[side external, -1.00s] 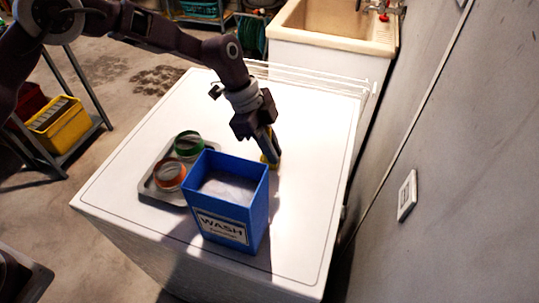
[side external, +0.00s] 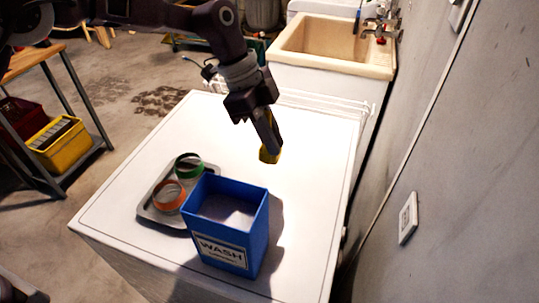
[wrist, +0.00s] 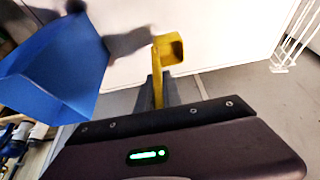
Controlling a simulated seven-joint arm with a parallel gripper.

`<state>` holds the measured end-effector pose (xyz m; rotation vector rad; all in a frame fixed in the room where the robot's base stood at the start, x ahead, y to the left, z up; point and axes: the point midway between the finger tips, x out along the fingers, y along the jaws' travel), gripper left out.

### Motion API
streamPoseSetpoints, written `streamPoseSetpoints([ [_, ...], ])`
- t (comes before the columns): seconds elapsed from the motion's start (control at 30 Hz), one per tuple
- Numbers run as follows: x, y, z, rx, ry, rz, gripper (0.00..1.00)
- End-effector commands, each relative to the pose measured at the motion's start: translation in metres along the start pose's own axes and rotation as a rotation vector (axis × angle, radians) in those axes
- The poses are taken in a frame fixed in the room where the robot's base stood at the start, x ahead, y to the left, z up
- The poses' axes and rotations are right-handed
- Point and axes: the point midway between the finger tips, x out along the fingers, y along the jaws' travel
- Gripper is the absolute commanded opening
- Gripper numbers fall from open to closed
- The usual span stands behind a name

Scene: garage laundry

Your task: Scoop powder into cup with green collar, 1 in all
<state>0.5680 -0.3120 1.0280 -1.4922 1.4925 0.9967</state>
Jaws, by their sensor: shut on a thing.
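My gripper (side external: 268,138) is shut on a yellow scoop (side external: 269,153) and holds it above the white machine top, behind and right of the blue WASH box (side external: 225,252). In the wrist view the scoop (wrist: 168,50) stands up from the fingers; its bowl seems empty. The blue box (wrist: 60,70) shows at the left there. Pale powder (side external: 228,212) lies inside the box. A cup with a green collar (side external: 188,165) stands on a grey tray (side external: 150,213), left of the box. A cup with an orange collar (side external: 169,196) stands in front of it.
The white machine top (side external: 300,210) is clear to the right and behind. A white wire rack (side external: 320,104) runs along its back edge. A sink (side external: 330,45) stands behind. A grey wall (side external: 450,180) with a switch plate (side external: 408,217) is on the right.

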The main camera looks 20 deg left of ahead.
Motion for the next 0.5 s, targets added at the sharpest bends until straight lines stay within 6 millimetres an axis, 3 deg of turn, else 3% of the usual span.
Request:
streamPoseSetpoints([
  [0.17, -0.001, 0.001, -0.001, 0.001, 0.000, 0.000, 0.00],
  [0.27, -0.016, 0.013, -0.009, 0.005, 0.003, -0.001, 0.00],
  [0.37, -0.045, 0.042, -0.024, 0.010, 0.008, 0.000, 0.00],
  [0.5, -0.089, 0.099, -0.040, 0.013, 0.007, 0.001, 0.00],
])
